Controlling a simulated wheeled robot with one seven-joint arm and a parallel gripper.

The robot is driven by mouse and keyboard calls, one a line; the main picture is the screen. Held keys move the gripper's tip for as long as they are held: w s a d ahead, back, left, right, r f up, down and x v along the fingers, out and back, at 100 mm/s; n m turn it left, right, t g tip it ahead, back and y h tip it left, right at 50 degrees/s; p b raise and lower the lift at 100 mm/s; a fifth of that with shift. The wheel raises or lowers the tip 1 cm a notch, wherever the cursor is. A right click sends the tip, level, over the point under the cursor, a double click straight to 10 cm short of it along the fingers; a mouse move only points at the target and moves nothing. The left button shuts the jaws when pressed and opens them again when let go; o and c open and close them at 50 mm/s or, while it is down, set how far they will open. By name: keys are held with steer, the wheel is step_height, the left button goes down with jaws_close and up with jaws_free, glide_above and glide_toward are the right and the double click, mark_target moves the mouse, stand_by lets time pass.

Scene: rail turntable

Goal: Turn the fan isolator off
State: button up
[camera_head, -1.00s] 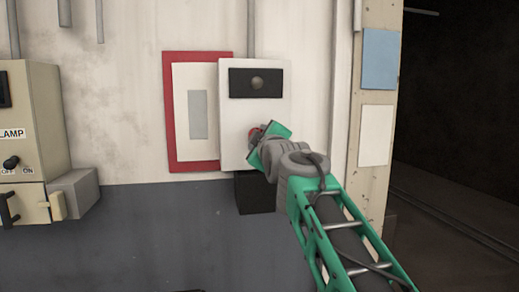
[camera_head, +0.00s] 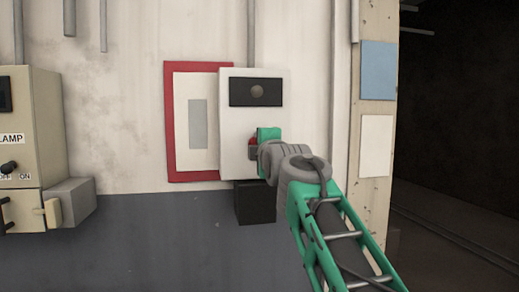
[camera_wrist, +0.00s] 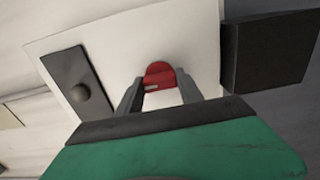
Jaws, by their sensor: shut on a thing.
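The fan isolator, taken to be the white box (camera_head: 230,115) on the wall, has a red knob (camera_head: 253,142) low on its front face. The wrist view shows the rounded red knob (camera_wrist: 160,74) between my two grey fingers. My gripper (camera_wrist: 158,92) is shut on it, one finger on each side. In the head view my gripper (camera_head: 257,146) is at the box's lower right, and its green and grey parts cover much of the knob. A black panel with a round dark button (camera_head: 257,91) is above the knob. The box's label is not readable.
A red-framed white notice (camera_head: 173,120) is left of the box, and a black box (camera_head: 256,202) is below it. A beige cabinet marked LAMP (camera_head: 30,125) stands at far left. A pillar with blue (camera_head: 379,70) and white sheets borders a dark opening at right.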

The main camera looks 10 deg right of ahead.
stand_by(0.3)
steer(key=o, duration=1.4)
steer(key=s+b, duration=0.2)
steer(key=s, duration=0.5)
steer(key=shift+s+b, duration=0.3)
steer(key=shift+s, duration=0.1)
